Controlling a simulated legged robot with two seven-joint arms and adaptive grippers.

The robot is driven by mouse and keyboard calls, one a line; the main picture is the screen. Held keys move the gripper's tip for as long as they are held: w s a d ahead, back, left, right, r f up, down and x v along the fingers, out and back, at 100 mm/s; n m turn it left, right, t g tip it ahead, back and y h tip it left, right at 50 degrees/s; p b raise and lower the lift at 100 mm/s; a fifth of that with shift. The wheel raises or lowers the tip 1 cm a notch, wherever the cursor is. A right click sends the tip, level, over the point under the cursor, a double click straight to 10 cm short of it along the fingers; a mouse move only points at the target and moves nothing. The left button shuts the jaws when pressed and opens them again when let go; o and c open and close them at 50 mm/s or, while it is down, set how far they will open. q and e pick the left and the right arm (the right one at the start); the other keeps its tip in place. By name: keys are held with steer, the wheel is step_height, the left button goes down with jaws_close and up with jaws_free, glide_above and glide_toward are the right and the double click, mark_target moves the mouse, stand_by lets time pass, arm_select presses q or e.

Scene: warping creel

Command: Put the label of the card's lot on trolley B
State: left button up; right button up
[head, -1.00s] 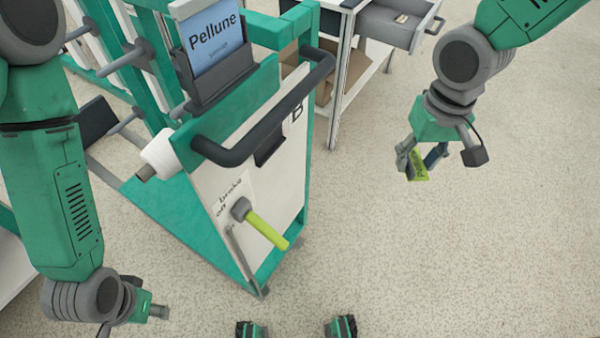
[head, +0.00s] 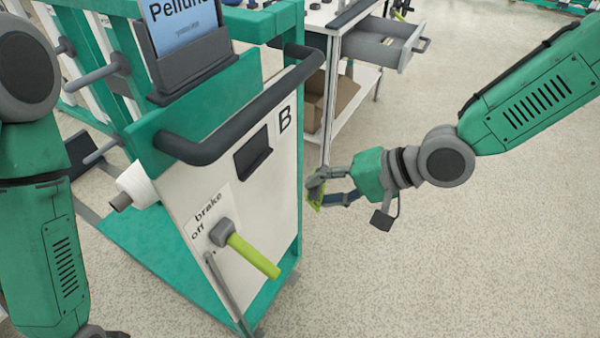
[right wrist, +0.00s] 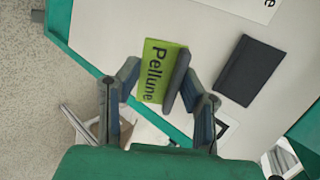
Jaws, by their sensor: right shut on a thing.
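The label (head: 316,196) is yellow-green and reads "Pellune" in the right wrist view (right wrist: 160,70). My right gripper (head: 320,190) is shut on it, just right of trolley B's white end panel (head: 245,185). A dark, empty-looking label holder (head: 253,150) is on that panel beside the letter B; it also shows in the right wrist view (right wrist: 250,70), right of the label and apart from it. The blue card (head: 182,25) reading "Pellune", its top cut off, stands in a dark holder on the trolley.
A dark handle bar (head: 240,115) juts from the trolley above the label holder. A yellow-green brake lever (head: 250,254) sticks out lower down, beside "brake off". A bench with an open grey drawer (head: 385,42) stands behind. The floor at right is clear.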

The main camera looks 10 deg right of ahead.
mark_target(252, 153)
steer(key=shift+s+a+r+m+t+y, duration=0.2)
steer(key=shift+a+m+t+y, duration=0.2)
steer(key=shift+a+t+y, duration=0.25)
steer(key=shift+w+a+r+m+t+y+b, duration=0.25)
steer(key=shift+a+r+m+t+y+b, duration=0.25)
steer(key=shift+a+r+t, duration=0.6)
steer(key=shift+w+a+r+m+t+y+b, duration=0.3)
steer(key=shift+a+r+t+y, duration=0.3)
steer(key=shift+a+r+t, duration=0.45)
steer(key=shift+w+a+r+m+t+y+b, duration=0.35)
steer(key=shift+a+r+t+y, duration=0.3)
steer(key=shift+a, duration=0.65)
steer(key=shift+s+r, duration=0.1)
steer(key=shift+r, duration=0.1)
steer(key=shift+a+r+p, duration=0.1)
steer(key=shift+a+p, duration=0.15)
steer(key=shift+p, duration=0.2)
steer(key=shift+w+a, duration=0.5)
steer(key=shift+a, duration=0.05)
steer(key=shift+s+d+p, duration=0.1)
steer(key=shift+d+p, duration=0.05)
steer(key=shift+p, duration=0.25)
